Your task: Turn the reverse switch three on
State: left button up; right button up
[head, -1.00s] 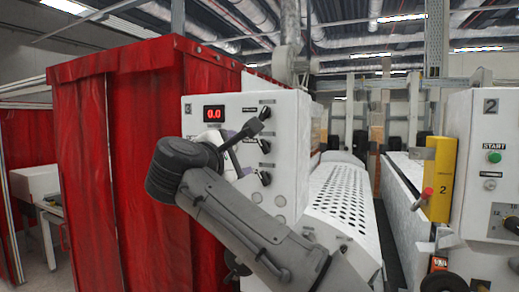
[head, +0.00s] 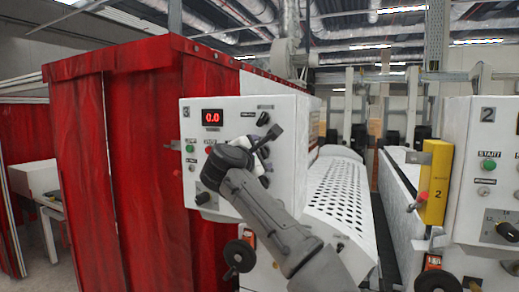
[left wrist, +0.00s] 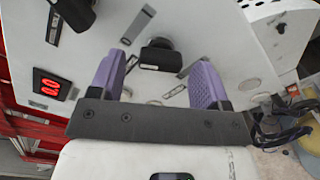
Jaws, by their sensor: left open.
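The white control panel of the roller coater (head: 228,106) carries a red 0.0 display and black rotary knobs along its right side. The upper knob (head: 263,118) shows clear of my arm. My left gripper (head: 262,150) is in front of the panel below that knob, and my arm hides much of the lower panel. In the left wrist view its purple fingers (left wrist: 157,85) are open. A black knob (left wrist: 157,55) shows between and just beyond the fingertips. Another black knob (left wrist: 75,12) is at the top left. I cannot read the knob labels. My right gripper is not in view.
A red curtain (head: 125,150) stands left of the panel. A perforated white cover (head: 335,205) slopes down on the right. A yellow post (head: 436,180) and a second panel marked 2 (head: 488,140) stand further right. A black handwheel (head: 240,256) is below the panel.

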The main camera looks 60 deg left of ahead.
pick_arm(q)
jog(key=shift+w+a, duration=0.35)
jog(key=shift+w, duration=0.15)
jog(key=c, duration=0.9)
